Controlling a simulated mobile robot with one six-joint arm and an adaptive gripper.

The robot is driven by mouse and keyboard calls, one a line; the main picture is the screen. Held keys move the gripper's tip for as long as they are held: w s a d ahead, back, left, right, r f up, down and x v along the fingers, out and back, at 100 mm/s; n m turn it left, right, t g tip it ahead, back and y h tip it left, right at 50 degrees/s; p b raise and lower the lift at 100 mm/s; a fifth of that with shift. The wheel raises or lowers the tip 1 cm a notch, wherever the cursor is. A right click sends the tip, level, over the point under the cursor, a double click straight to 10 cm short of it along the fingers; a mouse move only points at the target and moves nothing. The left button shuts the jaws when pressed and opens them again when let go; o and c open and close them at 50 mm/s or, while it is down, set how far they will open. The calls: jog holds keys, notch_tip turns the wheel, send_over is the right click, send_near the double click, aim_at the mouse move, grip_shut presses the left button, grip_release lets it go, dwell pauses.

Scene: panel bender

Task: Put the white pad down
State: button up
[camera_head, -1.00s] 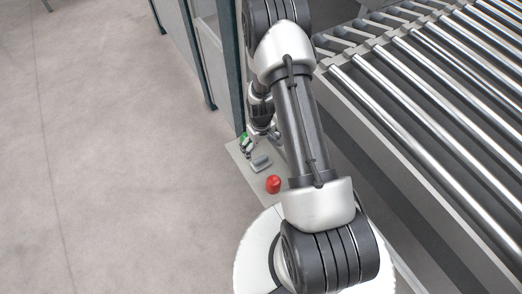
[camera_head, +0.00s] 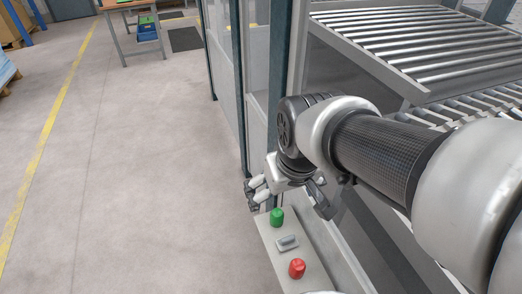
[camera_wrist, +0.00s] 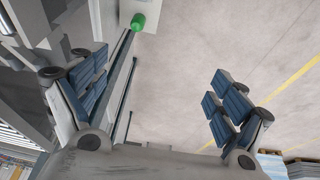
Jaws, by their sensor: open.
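I see no white pad that I can make out in either view. My gripper (camera_head: 288,203) is in the head view, just above and behind the green end of a control panel. Its fingers are spread wide, one on the left and one on the right. In the wrist view my gripper (camera_wrist: 160,95) is also open, with dark blue finger pads and only bare floor and a post between them. Nothing is held.
The grey control panel (camera_head: 267,238) bears a green button (camera_head: 277,217), a grey switch (camera_head: 287,242) and a red button (camera_head: 297,268). A roller conveyor (camera_head: 430,45) and dark posts stand close on the right. A workbench (camera_head: 137,10) stands behind.

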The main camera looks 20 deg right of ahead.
jog(key=s+a+r+t, duration=0.1)
jog(key=s+a+r, duration=0.1)
jog(key=s, duration=0.6)
jog(key=shift+s+r, duration=0.35)
jog(key=shift+r, duration=0.15)
jog(key=shift+o, duration=0.5)
